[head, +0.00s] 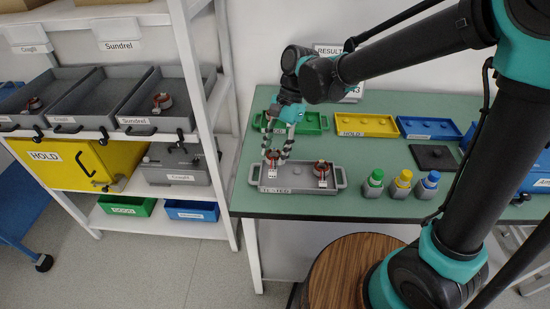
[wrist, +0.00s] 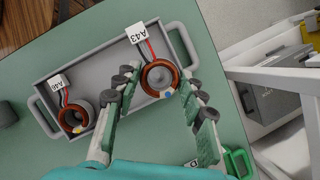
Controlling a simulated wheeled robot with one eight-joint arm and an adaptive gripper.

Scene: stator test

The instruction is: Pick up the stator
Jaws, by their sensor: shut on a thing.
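A stator (wrist: 158,78) with copper windings, a grey ring and a white tag reading A43 (wrist: 136,33) is between the fingers of my gripper (wrist: 160,88) in the wrist view. My gripper is shut on it. In the head view my gripper (head: 274,158) points down at this stator (head: 272,157) at the left end of a grey tray (head: 305,187). I cannot tell whether the stator touches the tray floor. A second stator (head: 322,169) sits in the right part of the tray; it also shows in the wrist view (wrist: 75,117) with a tag reading A46.
Green (head: 310,122), yellow (head: 366,125) and blue (head: 428,128) trays stand behind the grey tray. Several bottles with coloured caps (head: 402,183) and a dark square plate (head: 433,158) are to the right. A white shelf with grey bins (head: 85,101) stands at the left.

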